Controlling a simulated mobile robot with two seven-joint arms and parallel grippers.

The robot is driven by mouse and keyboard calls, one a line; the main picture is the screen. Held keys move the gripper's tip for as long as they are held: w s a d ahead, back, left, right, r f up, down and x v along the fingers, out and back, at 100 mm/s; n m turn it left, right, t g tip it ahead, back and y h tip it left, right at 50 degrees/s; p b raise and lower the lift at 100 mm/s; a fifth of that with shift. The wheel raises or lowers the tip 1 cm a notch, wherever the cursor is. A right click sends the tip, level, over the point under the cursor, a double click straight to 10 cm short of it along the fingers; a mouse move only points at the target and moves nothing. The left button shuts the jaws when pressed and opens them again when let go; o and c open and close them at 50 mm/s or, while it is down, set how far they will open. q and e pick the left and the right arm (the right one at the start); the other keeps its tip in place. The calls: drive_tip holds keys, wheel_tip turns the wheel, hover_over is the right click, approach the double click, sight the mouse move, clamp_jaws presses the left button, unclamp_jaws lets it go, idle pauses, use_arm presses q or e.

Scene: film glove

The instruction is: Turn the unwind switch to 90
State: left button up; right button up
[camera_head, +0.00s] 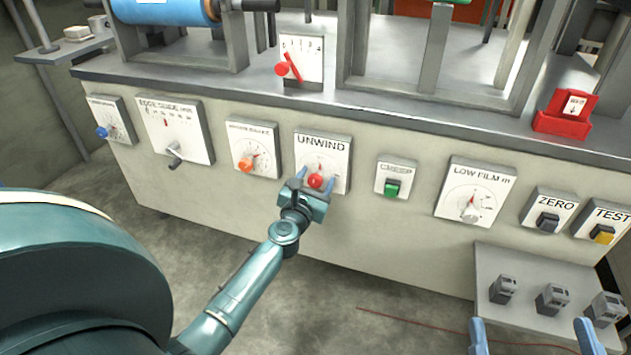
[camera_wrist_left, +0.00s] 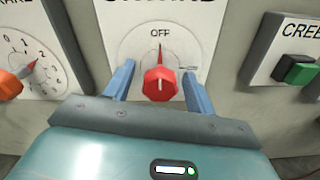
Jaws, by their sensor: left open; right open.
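The unwind switch is a red knob (camera_head: 315,181) on a white plate labelled UNWIND (camera_head: 322,147) on the front of the machine. In the left wrist view the red knob (camera_wrist_left: 160,84) has its pointer straight up at OFF. My left gripper (camera_head: 316,178) is open in front of the plate. In the left wrist view its blue fingers (camera_wrist_left: 158,84) stand on either side of the knob, with a gap on both sides. My right gripper (camera_head: 531,338) is open and empty at the bottom right, low and away from the panel.
Left of the unwind plate is a dial with an orange knob (camera_head: 245,164). Right of it are a green button (camera_head: 392,188) and the LOW FILM dial (camera_head: 473,195).

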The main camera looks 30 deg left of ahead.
use_arm(q)
drive_tip(key=shift+c, duration=0.7)
drive_tip(key=c, duration=0.8)
